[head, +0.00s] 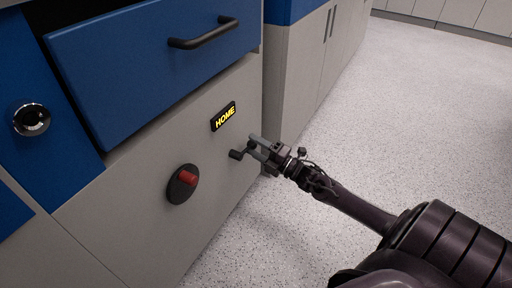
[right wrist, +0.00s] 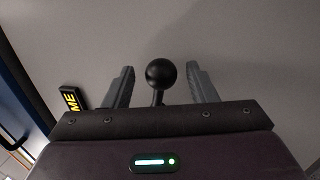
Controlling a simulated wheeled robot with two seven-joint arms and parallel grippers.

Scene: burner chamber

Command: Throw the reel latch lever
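A small dark knob (head: 236,154) sticks out near the right edge of the grey cabinet front. In the right wrist view it is a black ball (right wrist: 160,73) on a short stem. My right gripper (head: 252,146) is open at it, with the ball between its two fingers and a visible gap on each side. Where the stem joins the panel is hidden. A red handle (head: 187,177) sits on a dark round disc (head: 178,188) lower left of the gripper. I cannot tell which of the two is the reel latch lever. My left gripper is out of view.
A yellow-lettered HOME sign (head: 225,116) is on the panel above the gripper; it also shows in the right wrist view (right wrist: 72,99). A blue drawer (head: 150,65) with a black handle (head: 205,35) stands open above. The speckled floor (head: 400,110) at right is clear.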

